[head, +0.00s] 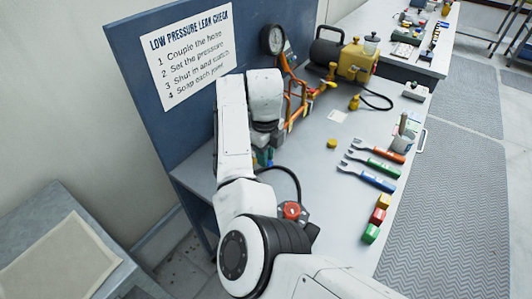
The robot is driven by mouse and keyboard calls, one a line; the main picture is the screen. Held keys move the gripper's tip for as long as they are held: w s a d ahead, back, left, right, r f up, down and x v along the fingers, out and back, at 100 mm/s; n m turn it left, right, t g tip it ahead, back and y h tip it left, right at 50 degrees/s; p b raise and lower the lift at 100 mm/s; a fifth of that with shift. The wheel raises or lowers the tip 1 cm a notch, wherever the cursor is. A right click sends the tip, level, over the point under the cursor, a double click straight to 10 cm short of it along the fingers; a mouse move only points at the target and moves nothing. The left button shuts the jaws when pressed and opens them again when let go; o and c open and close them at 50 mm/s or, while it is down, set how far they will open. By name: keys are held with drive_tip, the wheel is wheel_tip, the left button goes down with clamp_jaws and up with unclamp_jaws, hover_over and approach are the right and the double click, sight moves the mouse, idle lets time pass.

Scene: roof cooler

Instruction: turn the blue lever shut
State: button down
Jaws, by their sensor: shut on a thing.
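My gripper (264,150) is at the left end of the bench, below my white wrist in the head view. It is mostly hidden by my own arm. It is shut on the blue lever (270,153), of which only a small blue piece shows beside the dark fingers. The lever's angle and its valve body cannot be made out.
Orange pipework (296,98) with a pressure gauge (272,39) stands close to the right of my wrist. A blue instruction board (140,62) rises behind. A red knob (291,210) with a black hose, several wrenches (373,176) and coloured blocks (377,216) are nearer the front.

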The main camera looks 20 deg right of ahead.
idle(0.3)
drive_tip(key=c, duration=1)
unclamp_jaws()
drive_tip(key=shift+c, duration=0.2)
drive_tip(key=shift+r, duration=0.15)
wheel_tip(320, 180, up, 11)
drive_tip(key=shift+f+b, duration=0.2)
drive_tip(key=shift+b, duration=0.2)
